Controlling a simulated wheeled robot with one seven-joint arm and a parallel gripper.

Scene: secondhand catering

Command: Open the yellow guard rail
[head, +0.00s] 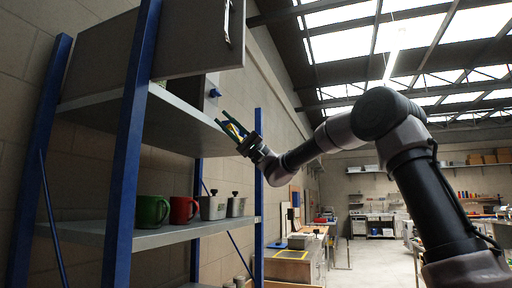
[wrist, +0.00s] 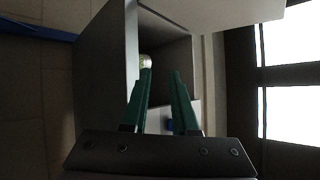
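My gripper (head: 228,127) has green fingers and is raised beside the edge of the upper grey shelf (head: 150,106). In the wrist view my gripper (wrist: 162,72) has its fingers apart, with a visible gap and nothing clearly held. A small yellow piece (head: 236,129) shows at the fingers in the head view; I cannot tell whether it is the guard rail. No yellow rail is clear in the wrist view. There, the fingers point into a grey open compartment (wrist: 165,48), and a small pale round thing (wrist: 146,62) shows just beyond the left fingertip.
A grey cabinet door with a handle (head: 227,22) hangs above my gripper. Blue rack posts (head: 130,150) stand at left. A green mug (head: 151,211), a red mug (head: 183,209) and grey containers (head: 212,207) stand on the lower shelf. A yellow-edged bench (head: 292,254) stands behind. Open floor lies at right.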

